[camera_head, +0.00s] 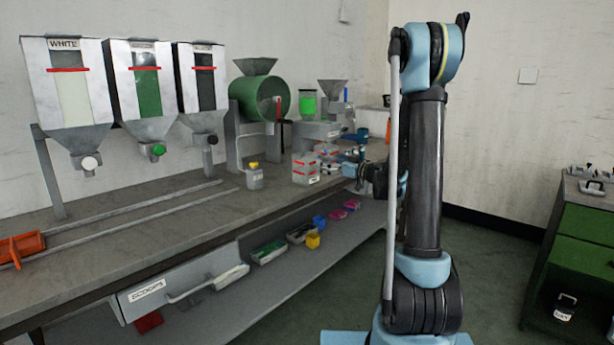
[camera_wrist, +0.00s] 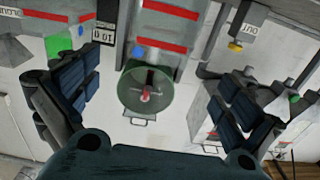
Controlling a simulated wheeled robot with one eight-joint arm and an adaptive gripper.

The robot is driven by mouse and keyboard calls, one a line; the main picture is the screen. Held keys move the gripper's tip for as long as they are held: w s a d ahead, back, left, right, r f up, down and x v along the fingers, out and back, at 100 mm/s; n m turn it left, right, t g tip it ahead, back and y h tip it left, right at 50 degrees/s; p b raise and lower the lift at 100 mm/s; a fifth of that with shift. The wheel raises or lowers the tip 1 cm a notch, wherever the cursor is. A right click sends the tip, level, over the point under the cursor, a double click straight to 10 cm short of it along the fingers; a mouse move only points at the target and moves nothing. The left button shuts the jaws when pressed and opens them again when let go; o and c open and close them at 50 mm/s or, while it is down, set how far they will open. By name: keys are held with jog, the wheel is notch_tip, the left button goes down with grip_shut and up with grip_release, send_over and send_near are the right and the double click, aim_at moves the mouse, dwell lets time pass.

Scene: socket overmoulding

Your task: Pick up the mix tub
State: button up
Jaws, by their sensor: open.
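My gripper (camera_wrist: 165,95) is open in the wrist view, with its dark padded fingers at left and right. Between them and farther off is a round, see-through vessel with a green rim (camera_wrist: 146,92). A small red and white part shows at its middle. It may be the mix tub, but I cannot be sure. Nothing is visibly held. In the head view my gripper (camera_head: 355,172) is small at the right end of the bench, beside clear boxes with red bands (camera_head: 305,168). I cannot make out the mix tub there for certain.
Three hoppers (camera_head: 145,85) hang over the bench (camera_head: 125,222) at left. A green drum machine (camera_head: 262,98) stands behind a yellow-capped bottle (camera_head: 254,177). Coloured trays (camera_head: 268,252) lie on the lower shelf. A green cabinet (camera_head: 585,240) is at right. Floor between is clear.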

aim_at(314, 159)
jog(key=x, duration=0.7)
jog(key=shift+w, duration=0.15)
jog(key=shift+x, duration=2.6)
jog(key=shift+f, duration=0.2)
jog(key=c, duration=1.5)
